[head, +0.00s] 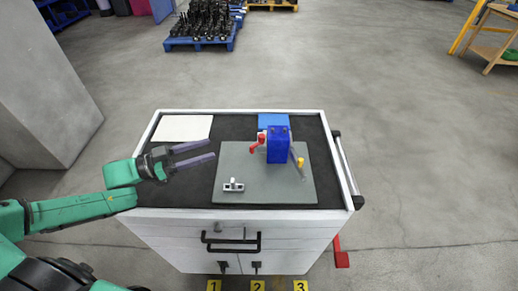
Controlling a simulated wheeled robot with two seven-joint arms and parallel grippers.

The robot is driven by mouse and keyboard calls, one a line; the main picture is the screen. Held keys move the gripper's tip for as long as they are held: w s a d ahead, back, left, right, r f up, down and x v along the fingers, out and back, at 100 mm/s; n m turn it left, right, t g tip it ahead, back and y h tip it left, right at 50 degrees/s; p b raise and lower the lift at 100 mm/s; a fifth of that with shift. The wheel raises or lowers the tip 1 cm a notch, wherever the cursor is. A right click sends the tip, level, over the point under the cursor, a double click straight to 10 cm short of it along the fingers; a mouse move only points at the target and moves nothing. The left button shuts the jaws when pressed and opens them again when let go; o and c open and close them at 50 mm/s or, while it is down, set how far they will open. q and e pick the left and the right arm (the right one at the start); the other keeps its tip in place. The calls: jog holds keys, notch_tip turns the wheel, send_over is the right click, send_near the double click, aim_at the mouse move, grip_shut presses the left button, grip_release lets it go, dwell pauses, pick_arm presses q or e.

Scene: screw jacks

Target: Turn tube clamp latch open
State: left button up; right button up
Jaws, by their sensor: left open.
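A blue block-shaped device (278,146) stands upright on a grey plate (235,165) on top of the cabinet. A red-ended handle (257,143) sticks out from its left side. A grey lever with a yellow end (301,162) slants down on its right side. I cannot tell which part is the tube clamp latch. A small silver metal piece (233,185) lies on the plate's front left. My left gripper (213,152) is open and empty, left of the blue device and apart from it, its fingers pointing right. My right gripper is not in view.
The white cabinet (343,195) has a black mat top, with a white sheet (183,128) at back left and a flat blue item (273,120) behind the device. A side handle bar (347,168) runs along its right edge. A concrete pillar (40,95) stands left.

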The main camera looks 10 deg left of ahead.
pick_arm(q)
notch_tip(320, 180, down, 2)
jog(key=b, duration=0.3)
send_near(257, 144)
jog(key=shift+w+r, duration=0.35)
jog(key=shift+r, duration=0.3)
jog(key=p+x, duration=0.1)
jog(key=x, duration=0.8)
jog(key=shift+p, duration=0.35)
jog(key=shift+a+f, duration=0.1)
grip_shut()
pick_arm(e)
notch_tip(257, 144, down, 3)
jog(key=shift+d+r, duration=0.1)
